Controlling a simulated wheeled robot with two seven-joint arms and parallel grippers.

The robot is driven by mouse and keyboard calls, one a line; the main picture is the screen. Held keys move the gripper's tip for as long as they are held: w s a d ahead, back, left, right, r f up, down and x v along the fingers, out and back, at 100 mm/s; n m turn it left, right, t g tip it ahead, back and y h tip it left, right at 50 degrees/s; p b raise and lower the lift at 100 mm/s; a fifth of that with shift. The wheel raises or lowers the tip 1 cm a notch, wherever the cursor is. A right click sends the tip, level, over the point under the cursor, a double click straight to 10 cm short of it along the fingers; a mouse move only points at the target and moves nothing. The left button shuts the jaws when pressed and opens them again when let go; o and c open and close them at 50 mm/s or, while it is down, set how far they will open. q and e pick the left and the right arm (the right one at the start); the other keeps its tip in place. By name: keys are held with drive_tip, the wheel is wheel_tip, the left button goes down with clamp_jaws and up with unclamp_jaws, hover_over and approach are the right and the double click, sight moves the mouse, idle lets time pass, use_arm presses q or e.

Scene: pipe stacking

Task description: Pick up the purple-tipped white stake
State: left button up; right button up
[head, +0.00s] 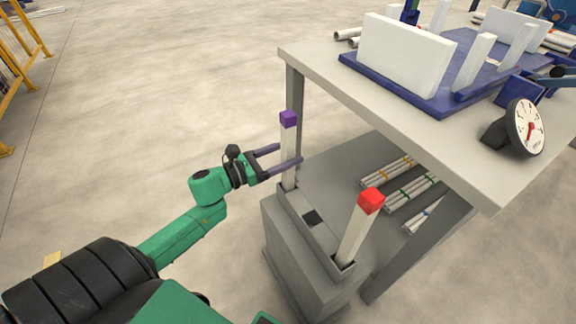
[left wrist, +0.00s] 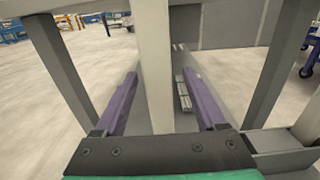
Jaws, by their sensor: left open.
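The purple-tipped white stake (head: 288,152) stands upright in a slot at the far end of the grey stand (head: 319,236). My left gripper (head: 289,154) is open, with its two purple fingers on either side of the stake below the purple tip. In the left wrist view the white shaft (left wrist: 153,70) rises between the spread fingers (left wrist: 160,95), with a gap visible on both sides. The purple tip is out of that view. My right gripper does not show.
A red-tipped white stake (head: 356,232) leans in the stand's near slot. A table (head: 330,76) with a blue fixture (head: 440,95), white blocks and a dial gauge (head: 526,128) stands to the right. Pipe bundles (head: 411,192) lie on its lower shelf.

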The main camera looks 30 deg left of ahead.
use_arm(q)
drive_tip(key=x, duration=0.4)
drive_tip(key=shift+a+r, duration=0.1)
clamp_jaws()
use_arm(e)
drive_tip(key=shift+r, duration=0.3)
